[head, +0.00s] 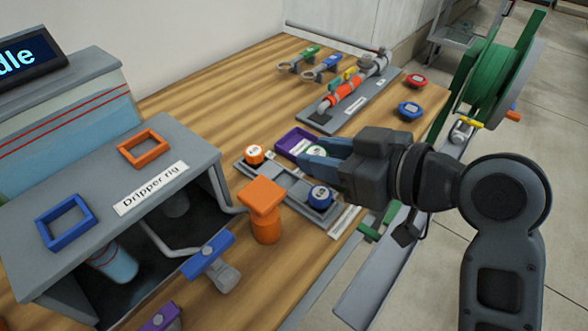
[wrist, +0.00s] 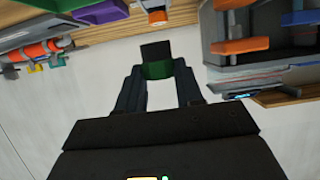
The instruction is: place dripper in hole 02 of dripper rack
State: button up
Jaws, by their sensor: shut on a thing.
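My gripper (head: 318,158) is shut on a dripper (head: 316,151), which shows a white-labelled face and a green rim in the head view. In the wrist view, the dripper (wrist: 156,68) has a dark end and a green band between the two fingers (wrist: 158,76). It is held above the bench. The grey dripper rack (head: 287,183) lies below and left of the gripper in the picture. It carries an orange dripper (head: 254,155) at its left end and a blue dripper (head: 320,196) at its right end. I cannot read hole numbers.
A purple tray (head: 283,146) sits just behind the rack. An orange T-shaped handle (head: 263,200) stands in front of it, beside the grey dripper rig (head: 181,163). A board with an orange pipe assembly (head: 345,93) lies farther back. Bare wood (head: 195,90) shows at back left.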

send_over(292, 187)
jog(key=f, duration=0.3)
jog(key=shift+w+f, duration=0.3)
jog(key=shift+w, duration=0.05)
jog(key=shift+f, duration=2)
jog(key=shift+f, duration=0.2)
jog(key=o, duration=1)
jog(key=shift+r, duration=0.2)
jog(key=v, duration=1.2)
jog(key=shift+r, duration=0.1)
